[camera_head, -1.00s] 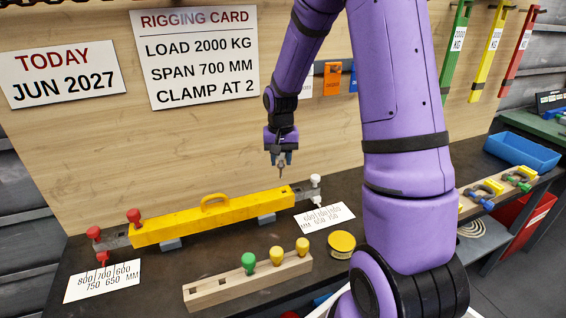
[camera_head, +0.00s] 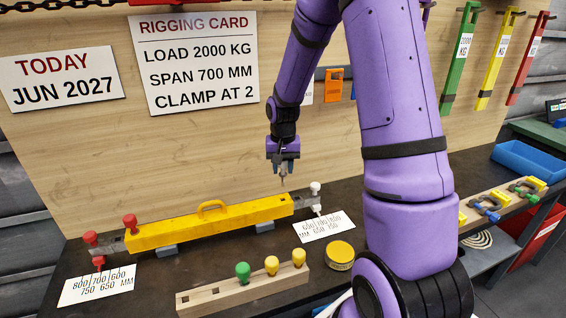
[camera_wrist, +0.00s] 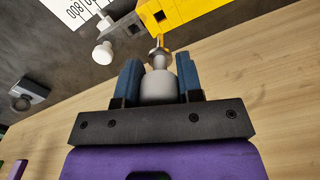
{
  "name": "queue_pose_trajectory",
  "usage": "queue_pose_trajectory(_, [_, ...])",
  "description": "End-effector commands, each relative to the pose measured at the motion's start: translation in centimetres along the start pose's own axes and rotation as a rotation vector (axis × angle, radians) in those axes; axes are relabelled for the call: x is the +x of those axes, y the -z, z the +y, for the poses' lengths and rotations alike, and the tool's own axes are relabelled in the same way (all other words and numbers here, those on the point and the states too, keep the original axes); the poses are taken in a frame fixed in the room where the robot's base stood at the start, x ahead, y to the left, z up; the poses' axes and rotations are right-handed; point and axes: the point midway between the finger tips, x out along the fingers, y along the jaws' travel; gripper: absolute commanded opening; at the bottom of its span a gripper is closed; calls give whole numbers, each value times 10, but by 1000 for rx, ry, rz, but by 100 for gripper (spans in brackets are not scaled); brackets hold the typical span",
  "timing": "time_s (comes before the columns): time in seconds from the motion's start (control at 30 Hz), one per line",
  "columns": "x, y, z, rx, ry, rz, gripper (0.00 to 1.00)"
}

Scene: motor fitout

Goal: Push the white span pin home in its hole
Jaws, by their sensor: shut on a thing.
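My gripper (camera_head: 283,163) is shut on the white span pin (camera_wrist: 159,88), white head between the blue fingers, metal shaft pointing away from the gripper. In the head view the pin (camera_head: 283,181) hangs upright above the right end of the yellow beam (camera_head: 180,228). The wrist view shows a dark square hole (camera_wrist: 160,15) in the beam's end, just beyond the pin's tip; the pin looks clear of it. A grey end piece (camera_wrist: 122,30) with a white knob (camera_head: 315,187) sticks out of the beam's right end.
Two red knobs (camera_head: 130,221) stand at the beam's left end. White scale cards (camera_head: 322,227) lie by both ends. In front are a wooden block (camera_head: 240,291) with green and yellow pegs and a yellow round tin (camera_head: 341,252). A wooden wall stands behind.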

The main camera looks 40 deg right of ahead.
Motion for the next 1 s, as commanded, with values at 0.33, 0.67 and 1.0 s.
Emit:
queue_pose_trajectory(0.33, [28,0,0,0,-1,-1,10])
queue_pose_trajectory(0.67, [40,0,0,0,0,0,10])
queue_pose_trajectory(1.0, [40,0,0,0,0,0,10])
